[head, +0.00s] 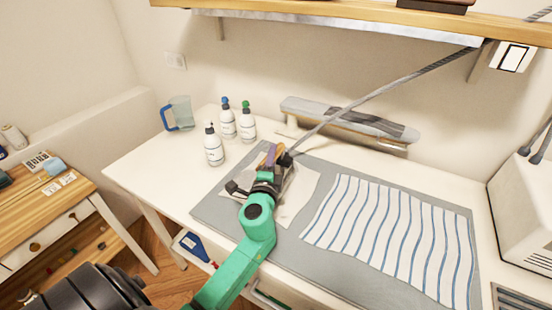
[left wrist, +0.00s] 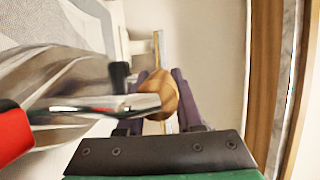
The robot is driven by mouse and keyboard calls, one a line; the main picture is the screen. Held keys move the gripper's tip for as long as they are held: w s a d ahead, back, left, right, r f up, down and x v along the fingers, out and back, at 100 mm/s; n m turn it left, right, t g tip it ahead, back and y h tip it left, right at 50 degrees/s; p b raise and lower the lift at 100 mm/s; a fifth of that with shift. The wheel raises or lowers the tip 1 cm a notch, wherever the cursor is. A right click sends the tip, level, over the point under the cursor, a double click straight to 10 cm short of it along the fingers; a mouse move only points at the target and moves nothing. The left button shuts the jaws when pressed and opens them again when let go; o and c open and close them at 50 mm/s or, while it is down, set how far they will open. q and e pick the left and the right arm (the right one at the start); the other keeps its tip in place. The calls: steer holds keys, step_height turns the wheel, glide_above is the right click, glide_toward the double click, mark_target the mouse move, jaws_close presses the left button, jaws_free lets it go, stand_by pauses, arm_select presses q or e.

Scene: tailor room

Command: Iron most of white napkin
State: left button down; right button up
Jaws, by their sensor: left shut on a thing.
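The white napkin (head: 298,197) lies on the grey ironing mat (head: 325,265), partly hidden by my left gripper and the iron. My left gripper (head: 271,160) is over the napkin's left part, its purple fingers shut on the iron's handle. The iron (head: 286,161) is mostly hidden behind the gripper in the head view. In the left wrist view the iron (left wrist: 65,75) is a shiny metal body with a wooden handle (left wrist: 158,95) between the fingers of my left gripper (left wrist: 160,90). Whether its soleplate touches the napkin is unclear. My right gripper is out of view.
A blue-striped white cloth (head: 395,235) lies on the mat to the right. Several bottles (head: 214,148) and a blue-handled jug (head: 179,113) stand at the back left. A small ironing board (head: 350,124) is at the back. A grey cord (head: 390,82) runs from the iron to the wall.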

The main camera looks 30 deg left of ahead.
mark_target(284, 143)
arm_select(q)
steer(key=shift+a+r, duration=0.1)
steer(key=shift+r, duration=0.1)
steer(key=a, duration=0.9)
stand_by(1.6)
stand_by(0.5)
steer(key=w+b, duration=0.1)
steer(key=w, duration=0.6)
steer(key=shift+b, duration=0.4)
stand_by(0.7)
stand_by(0.3)
steer(key=shift+w+d+b, duration=0.1)
steer(key=shift+d+b, duration=0.4)
steer(key=shift+d, duration=4.05)
